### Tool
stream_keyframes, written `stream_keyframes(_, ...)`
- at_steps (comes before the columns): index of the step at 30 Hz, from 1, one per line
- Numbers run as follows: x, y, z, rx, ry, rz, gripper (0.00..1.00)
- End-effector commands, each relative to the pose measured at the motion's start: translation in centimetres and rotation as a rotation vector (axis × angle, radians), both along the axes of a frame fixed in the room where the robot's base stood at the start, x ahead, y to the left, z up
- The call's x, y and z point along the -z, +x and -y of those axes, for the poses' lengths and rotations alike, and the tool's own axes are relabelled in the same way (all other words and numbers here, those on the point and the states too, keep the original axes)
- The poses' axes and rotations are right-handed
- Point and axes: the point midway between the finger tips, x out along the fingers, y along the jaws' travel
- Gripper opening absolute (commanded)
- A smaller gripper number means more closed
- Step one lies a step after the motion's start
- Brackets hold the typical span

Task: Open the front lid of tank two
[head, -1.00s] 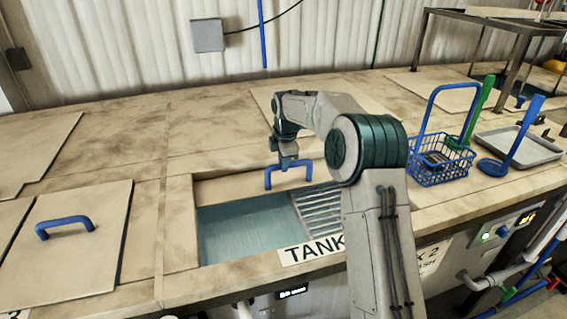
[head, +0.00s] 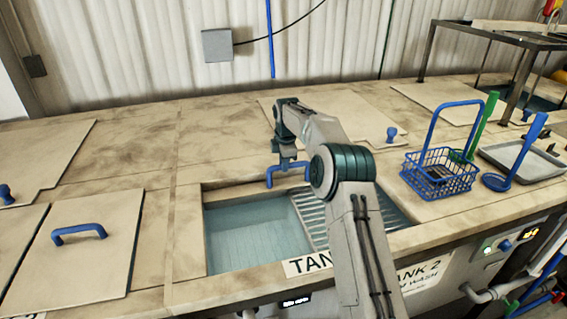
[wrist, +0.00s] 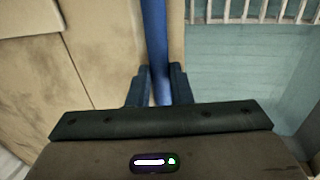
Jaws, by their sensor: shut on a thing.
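Tank two is the open basin with water (head: 255,230) behind the "TANK 2" label (head: 422,274), with a slatted metal rack (head: 310,215) at its right. A blue bar handle (head: 289,174) stands at the far edge of the opening, on a tan strip that looks like part of the front lid (head: 230,194). My gripper (head: 289,163) is shut on this handle. In the wrist view the handle (wrist: 156,40) runs between my two fingers, with tan panel on the left and water on the right. My arm hides part of the opening's right side.
A rear lid with a blue knob (head: 391,134) lies behind the opening. A closed lid with a blue handle (head: 80,232) lies at the left. A blue basket (head: 440,178) and a grey tray (head: 525,160) stand at the right.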

Motion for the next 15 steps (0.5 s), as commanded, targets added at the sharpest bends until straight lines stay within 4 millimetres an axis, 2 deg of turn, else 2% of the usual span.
stream_keyframes(3,-0.18,0.04,-0.07,-0.001,0.002,0.004,0.00)
stream_keyframes(4,-0.18,0.04,-0.07,-0.001,0.001,0.004,0.27)
stream_keyframes(6,-0.16,0.03,-0.06,-0.001,0.000,0.003,0.41)
stream_keyframes(15,-0.22,-0.02,-0.01,-0.001,0.000,0.001,0.41)
